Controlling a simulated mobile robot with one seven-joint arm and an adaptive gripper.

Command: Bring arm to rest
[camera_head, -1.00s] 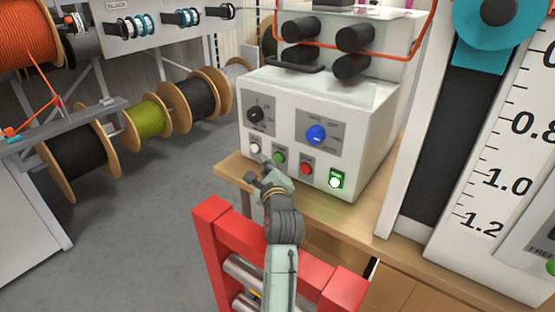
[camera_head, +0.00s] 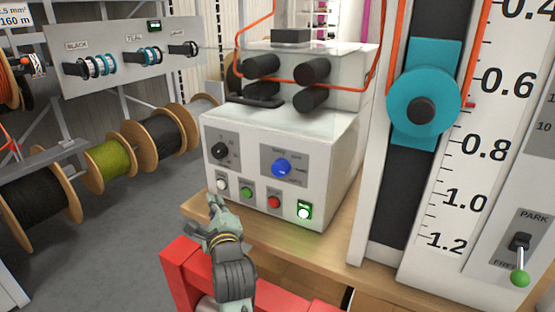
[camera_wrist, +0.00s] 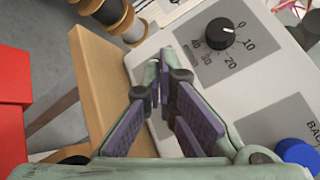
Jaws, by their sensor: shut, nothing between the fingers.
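My gripper (camera_head: 213,205) is in front of the white control box (camera_head: 328,150), low by its left front edge, near the white button (camera_head: 222,184). In the wrist view the fingers (camera_wrist: 157,75) converge with their tips together and nothing between them. The box's panel, with a black dial (camera_wrist: 221,33) and part of a blue knob (camera_wrist: 297,153), lies beyond the fingers. I cannot tell whether the fingertips touch the box. My arm reaches up from the bottom of the head view.
The box stands on a wooden bench (camera_head: 275,238). A red frame (camera_head: 180,262) is below my arm. A teal pulley (camera_head: 423,100) on a scaled column and a green-tipped lever (camera_head: 519,278) are right. Cable reels (camera_head: 108,160) stand left; grey floor is open between.

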